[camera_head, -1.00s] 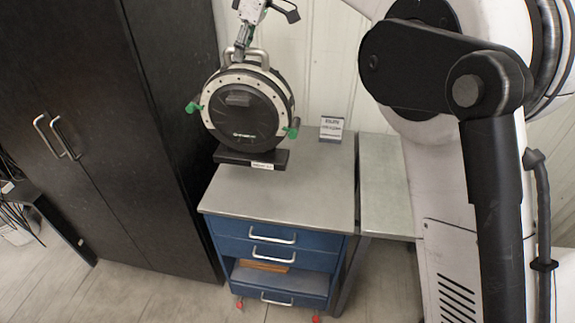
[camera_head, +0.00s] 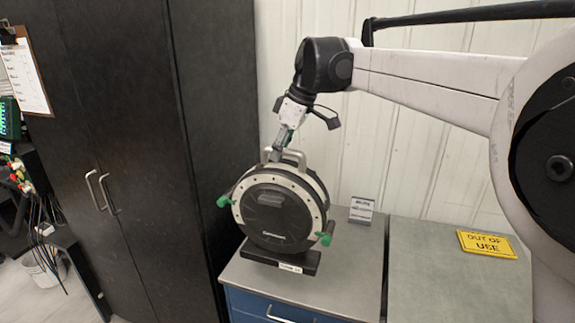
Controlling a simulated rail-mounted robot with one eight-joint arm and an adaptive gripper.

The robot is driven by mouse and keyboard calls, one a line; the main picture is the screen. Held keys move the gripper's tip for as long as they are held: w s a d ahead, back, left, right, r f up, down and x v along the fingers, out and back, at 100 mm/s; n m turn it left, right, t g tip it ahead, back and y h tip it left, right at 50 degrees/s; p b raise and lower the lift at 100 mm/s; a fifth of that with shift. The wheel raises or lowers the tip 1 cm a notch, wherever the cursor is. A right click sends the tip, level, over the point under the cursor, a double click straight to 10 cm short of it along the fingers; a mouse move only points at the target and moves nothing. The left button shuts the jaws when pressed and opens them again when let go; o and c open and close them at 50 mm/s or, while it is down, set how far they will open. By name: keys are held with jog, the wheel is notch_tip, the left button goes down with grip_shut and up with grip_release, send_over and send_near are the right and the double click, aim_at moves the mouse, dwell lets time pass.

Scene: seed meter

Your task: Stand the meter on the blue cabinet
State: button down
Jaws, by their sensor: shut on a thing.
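The meter (camera_head: 270,222) is a round black drum with a pale rim, green side knobs and a handle on top. It is upright, over or on a dark flat stand (camera_head: 281,259) with a white label, at the left of the top of the blue cabinet (camera_head: 246,306). I cannot tell whether the meter rests on the stand or hangs just above it. My gripper (camera_head: 283,152) comes down from above and is shut on the meter's top handle. The fingertips are partly hidden at the handle.
A small sign (camera_head: 361,209) stands at the back of the cabinet top. A grey table (camera_head: 450,275) with a yellow "out of use" sign (camera_head: 487,244) adjoins on the right. A tall black cabinet (camera_head: 150,150) rises close on the left, and a white wall is behind.

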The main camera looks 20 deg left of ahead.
aim_at(309, 175)
jog(key=shift+w+d+f+p, duration=0.5)
jog(key=shift+w+d+f, duration=0.4)
jog(key=shift+w+f, duration=0.65)
jog(key=shift+w+d+f+p, duration=0.5)
jog(key=shift+w+d+f, duration=0.35)
jog(key=shift+w+f, duration=0.7)
jog(key=shift+w+d+f+p, duration=0.5)
jog(key=shift+w+d+f, duration=0.6)
jog(key=shift+f, duration=0.75)
jog(key=shift+w+a+f, duration=0.1)
jog(key=shift+w+a, duration=0.05)
jog(key=shift+a, duration=0.05)
jog(key=c, duration=1.8)
grip_release()
jog(key=b+v, duration=0.1)
jog(key=v, duration=1.1)
jog(key=shift+d+b, duration=0.1)
jog(key=shift+b, duration=0.3)
